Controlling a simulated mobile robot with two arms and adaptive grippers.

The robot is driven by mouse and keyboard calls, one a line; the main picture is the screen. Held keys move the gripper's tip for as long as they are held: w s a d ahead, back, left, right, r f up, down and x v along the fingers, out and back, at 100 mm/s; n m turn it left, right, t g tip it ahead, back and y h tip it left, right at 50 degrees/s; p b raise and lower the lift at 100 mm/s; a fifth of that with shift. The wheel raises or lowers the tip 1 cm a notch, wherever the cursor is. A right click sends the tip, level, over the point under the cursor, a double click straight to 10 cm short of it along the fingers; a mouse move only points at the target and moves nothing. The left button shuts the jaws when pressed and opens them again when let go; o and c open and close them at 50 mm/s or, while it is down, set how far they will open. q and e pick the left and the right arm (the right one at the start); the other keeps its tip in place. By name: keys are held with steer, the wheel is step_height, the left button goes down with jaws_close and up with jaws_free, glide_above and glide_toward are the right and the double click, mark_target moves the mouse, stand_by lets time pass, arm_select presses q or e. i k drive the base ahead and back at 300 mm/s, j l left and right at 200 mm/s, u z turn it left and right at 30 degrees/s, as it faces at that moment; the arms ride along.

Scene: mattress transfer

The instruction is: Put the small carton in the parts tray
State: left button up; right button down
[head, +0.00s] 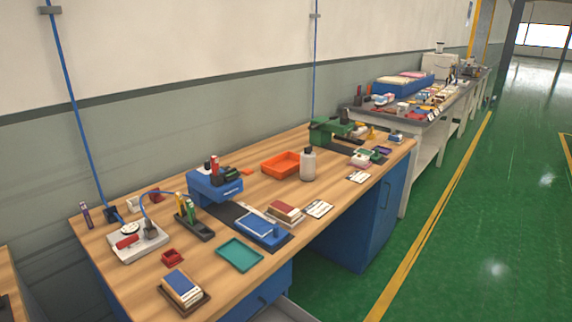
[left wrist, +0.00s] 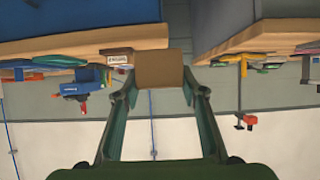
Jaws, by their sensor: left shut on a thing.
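The small carton (left wrist: 161,70) is a plain brown box in the left wrist view. My left gripper (left wrist: 160,88) is shut on it, one green finger on each side. No gripper or carton shows in the head view. Two trays lie on the wooden workbench (head: 135,278) in the head view: a shallow teal tray (head: 240,254) near the front edge and a deeper orange tray (head: 283,164) towards the back. I cannot tell which is the parts tray. Both look empty.
A blue box with tools (head: 215,186), stacked books (head: 285,212) and a small red tray (head: 172,258) surround the teal one. A second bench (head: 425,125) is cluttered. The green floor at right is clear.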

mark_target(288, 166)
steer(key=i+l+u, duration=0.1)
steer(key=i+l, duration=0.4)
steer(key=i+l+u, duration=0.1)
steer(key=i+l, duration=0.4)
steer(key=i+l+u, duration=0.1)
steer(key=i+l, duration=0.4)
steer(key=i+l+u, duration=0.1)
steer(key=i+l, duration=0.35)
steer(key=l, duration=0.2)
steer(key=i+l+u, duration=0.1)
steer(key=i+l, duration=0.35)
steer(key=l, duration=0.2)
